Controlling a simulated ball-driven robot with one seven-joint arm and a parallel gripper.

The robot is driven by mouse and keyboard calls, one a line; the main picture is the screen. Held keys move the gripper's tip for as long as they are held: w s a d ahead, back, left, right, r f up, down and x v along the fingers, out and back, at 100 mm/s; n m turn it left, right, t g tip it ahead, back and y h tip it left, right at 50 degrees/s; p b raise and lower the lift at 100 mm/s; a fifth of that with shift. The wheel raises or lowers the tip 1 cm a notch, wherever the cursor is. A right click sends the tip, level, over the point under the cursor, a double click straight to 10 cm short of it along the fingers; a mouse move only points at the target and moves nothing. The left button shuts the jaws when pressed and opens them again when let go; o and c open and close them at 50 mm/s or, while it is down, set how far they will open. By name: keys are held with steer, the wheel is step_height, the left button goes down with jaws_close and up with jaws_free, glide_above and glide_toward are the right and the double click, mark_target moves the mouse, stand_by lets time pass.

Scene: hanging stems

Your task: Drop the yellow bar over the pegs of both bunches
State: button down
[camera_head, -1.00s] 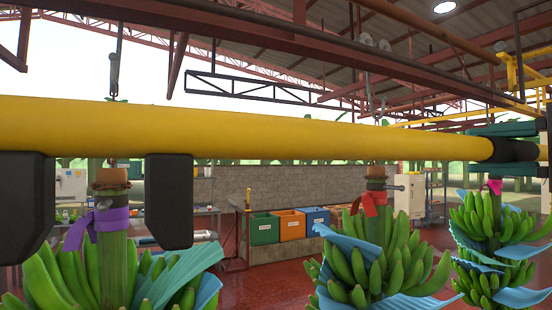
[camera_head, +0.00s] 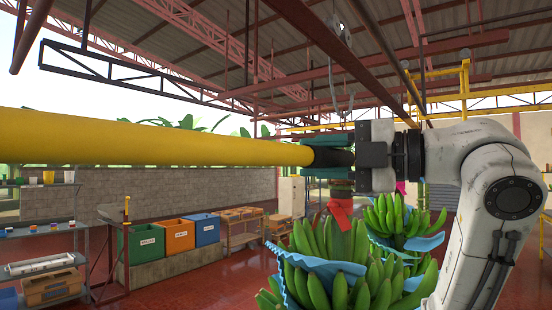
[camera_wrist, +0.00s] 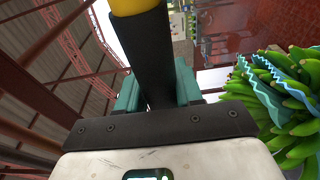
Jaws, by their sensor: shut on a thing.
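The yellow bar (camera_head: 150,138) runs level from the left edge to its black end (camera_head: 335,157) at right of centre in the head view. My gripper (camera_head: 328,157) is shut on that black end, with teal fingers above and below it. In the wrist view, the black end (camera_wrist: 147,50) lies between the teal fingers (camera_wrist: 157,85). A green banana bunch with a red ribbon (camera_head: 340,212) hangs just below my gripper in the head view. Its stem top is partly hidden, and I cannot make out its peg. The other bunch of the task cannot be identified.
A bunch with a pink ribbon (camera_head: 400,188) hangs behind, partly covered by my arm. A hook and pulley (camera_head: 340,28) hang above. A shelf rack (camera_head: 45,240) stands at left, beside green, orange and blue crates (camera_head: 173,235) along a block wall. The red floor between looks clear.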

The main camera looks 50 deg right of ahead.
steer(key=w+f+b, duration=0.4)
steer(key=w+f, duration=0.1)
steer(key=w, duration=0.2)
steer(key=shift+w+a, duration=0.2)
steer(key=shift+w, duration=0.05)
stand_by(1.0)
steer(key=shift+f+b, duration=0.85)
steer(key=shift+f, duration=0.1)
stand_by(0.4)
steer(key=c, duration=0.7)
jaws_free()
steer(key=shift+o, duration=0.2)
steer(key=b+v, duration=0.2)
steer(key=v, duration=0.8)
steer(key=shift+s+b, duration=0.35)
steer(key=shift+s, duration=0.05)
steer(key=shift+s+d, duration=0.1)
